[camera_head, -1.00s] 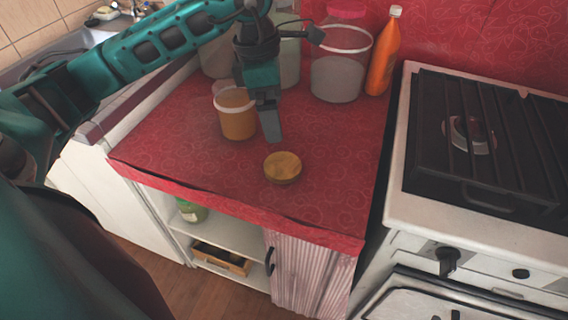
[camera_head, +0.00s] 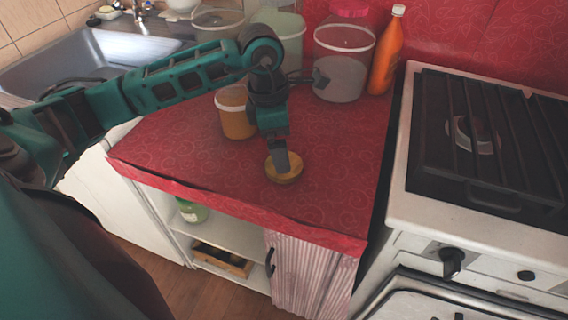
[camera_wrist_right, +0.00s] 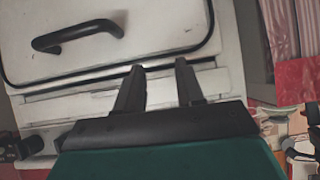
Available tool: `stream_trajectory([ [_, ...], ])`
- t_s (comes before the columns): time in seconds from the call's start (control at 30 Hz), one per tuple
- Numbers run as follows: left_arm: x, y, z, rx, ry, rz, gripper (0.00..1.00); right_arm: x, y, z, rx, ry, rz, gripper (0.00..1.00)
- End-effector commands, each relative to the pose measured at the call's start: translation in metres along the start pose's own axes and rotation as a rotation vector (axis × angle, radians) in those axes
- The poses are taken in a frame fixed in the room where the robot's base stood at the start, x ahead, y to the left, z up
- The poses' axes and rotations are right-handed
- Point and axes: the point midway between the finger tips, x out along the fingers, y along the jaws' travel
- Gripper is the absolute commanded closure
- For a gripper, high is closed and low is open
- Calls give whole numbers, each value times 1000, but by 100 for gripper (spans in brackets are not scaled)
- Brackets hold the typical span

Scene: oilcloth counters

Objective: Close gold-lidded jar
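The gold lid (camera_head: 291,176) lies flat on the red counter, apart from the jar. The amber jar (camera_head: 237,122) with a pale rim stands upright behind it to the left; its top is partly hidden by my left arm. My left gripper (camera_head: 283,166) points down with its fingertips at the top of the lid. I cannot tell whether the fingers grip the lid or how far apart they are. My right gripper (camera_wrist_right: 160,82) is open and empty in the right wrist view, in front of the white oven door.
Other tubs stand behind my left arm. The stove (camera_head: 478,135) is on the right, the sink (camera_head: 105,58) on the left. The counter's front right is clear.

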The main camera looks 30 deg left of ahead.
Motion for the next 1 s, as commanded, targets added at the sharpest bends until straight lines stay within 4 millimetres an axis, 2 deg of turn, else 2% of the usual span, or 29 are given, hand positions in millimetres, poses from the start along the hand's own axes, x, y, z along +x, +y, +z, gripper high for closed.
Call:
stream_trajectory([
  [0.2,34,-4,-4,-2,2,-3,0,2,1,4,-4,-3,0,62],
  [0.3,44,-4,-4,-1,1,0,0,3,2,4,-7,-5,0,62],
  [0.63,44,-4,-4,-1,1,2,0,4,3,-2,-13,7,0,62],
  [1.0,44,-3,-4,-1,1,2,34,4,2,-2,-7,7,-1,62],
])
